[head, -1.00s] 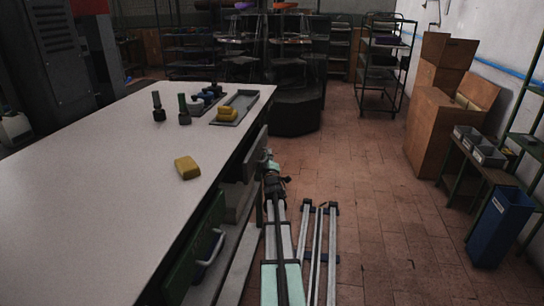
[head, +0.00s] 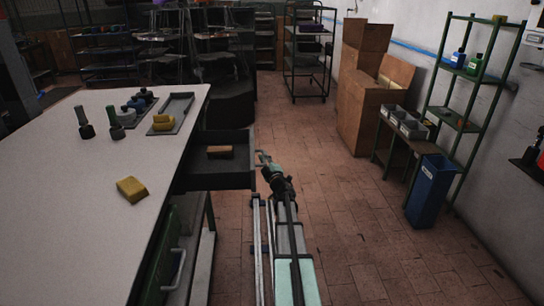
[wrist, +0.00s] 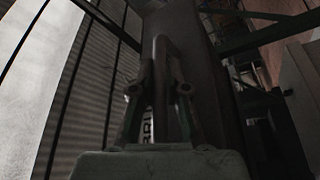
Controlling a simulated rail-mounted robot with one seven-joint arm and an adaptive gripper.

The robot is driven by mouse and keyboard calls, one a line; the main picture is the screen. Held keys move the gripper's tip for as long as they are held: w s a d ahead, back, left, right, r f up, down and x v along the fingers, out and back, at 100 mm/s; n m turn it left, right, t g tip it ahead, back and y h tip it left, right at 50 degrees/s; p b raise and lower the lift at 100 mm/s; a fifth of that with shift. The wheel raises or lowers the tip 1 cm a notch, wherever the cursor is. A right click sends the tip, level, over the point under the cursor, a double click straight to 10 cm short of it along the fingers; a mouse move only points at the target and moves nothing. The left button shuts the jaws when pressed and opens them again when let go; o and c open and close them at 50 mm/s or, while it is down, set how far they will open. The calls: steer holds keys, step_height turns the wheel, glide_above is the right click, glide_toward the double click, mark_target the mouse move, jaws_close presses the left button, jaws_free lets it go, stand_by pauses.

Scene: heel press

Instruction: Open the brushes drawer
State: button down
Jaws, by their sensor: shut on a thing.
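The dark grey brushes drawer (head: 213,178) stands pulled out from the right side of the white-topped table, well open in the head view. A brown brush-like block (head: 220,151) lies inside it. My gripper (head: 263,158) is at the drawer's front, at its right end in the picture. In the wrist view my gripper (wrist: 165,92) is shut on the drawer's bar handle (wrist: 161,48), with a finger on each side. A label (wrist: 147,129) on the front is partly hidden by the fingers.
The table top (head: 60,190) carries a yellow block (head: 131,189), bottles and a grey tray (head: 181,107). A blue bin (head: 430,190) and shelves stand right. The floor between is clear.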

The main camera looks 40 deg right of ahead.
steer(key=shift+s+d, duration=0.2)
steer(key=shift+d, duration=0.15)
steer(key=c, duration=1.2)
jaws_free()
steer(key=v, duration=1.2)
